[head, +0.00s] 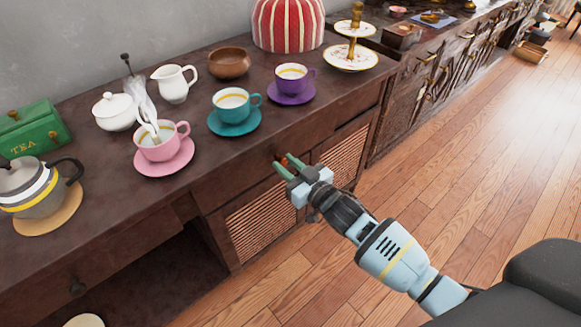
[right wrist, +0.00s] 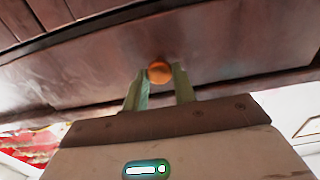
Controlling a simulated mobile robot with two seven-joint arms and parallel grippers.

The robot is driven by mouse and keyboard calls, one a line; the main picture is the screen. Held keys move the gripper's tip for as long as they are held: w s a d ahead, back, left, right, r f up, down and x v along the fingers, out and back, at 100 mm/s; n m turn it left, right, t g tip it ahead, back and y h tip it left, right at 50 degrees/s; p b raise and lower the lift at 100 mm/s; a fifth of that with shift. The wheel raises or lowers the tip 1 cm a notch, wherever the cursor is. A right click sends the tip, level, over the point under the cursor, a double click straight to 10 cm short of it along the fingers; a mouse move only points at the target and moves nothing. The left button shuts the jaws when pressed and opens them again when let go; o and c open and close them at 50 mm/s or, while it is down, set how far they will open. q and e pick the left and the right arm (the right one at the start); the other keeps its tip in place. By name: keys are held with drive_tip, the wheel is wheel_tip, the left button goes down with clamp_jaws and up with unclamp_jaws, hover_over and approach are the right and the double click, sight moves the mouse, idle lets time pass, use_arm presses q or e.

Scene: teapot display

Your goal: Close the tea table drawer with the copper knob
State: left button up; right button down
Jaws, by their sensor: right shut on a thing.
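The tea table (head: 205,68) is dark wood and runs along the wall in the head view. The copper knob (right wrist: 159,72) is a small orange ball on a dark wooden drawer front (right wrist: 215,55). In the head view the knob (head: 284,161) shows as a small orange spot between the fingertips. My right gripper (head: 286,164) is shut on the knob at the table's front, and its green fingers (right wrist: 160,88) sit on either side of it in the right wrist view. I cannot tell how far the drawer stands out. My left gripper is not in view.
On the tabletop stand a pink cup (head: 160,143), a teal cup (head: 232,103), a purple cup (head: 291,78), a teapot (head: 38,190) and a green tea box (head: 35,130). The wooden floor (head: 450,180) at right is clear.

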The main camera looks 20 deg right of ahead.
drive_tip(key=c, duration=1.1)
unclamp_jaws()
drive_tip(key=shift+w+r, duration=0.1)
drive_tip(key=shift+c, duration=0.2)
drive_tip(key=shift+s+d, duration=0.15)
drive_tip(key=shift+s, duration=0.35)
drive_tip(key=p+v, duration=0.1)
drive_tip(key=v, duration=0.5)
drive_tip(key=shift+s, duration=0.4)
drive_tip(key=shift+d, duration=0.1)
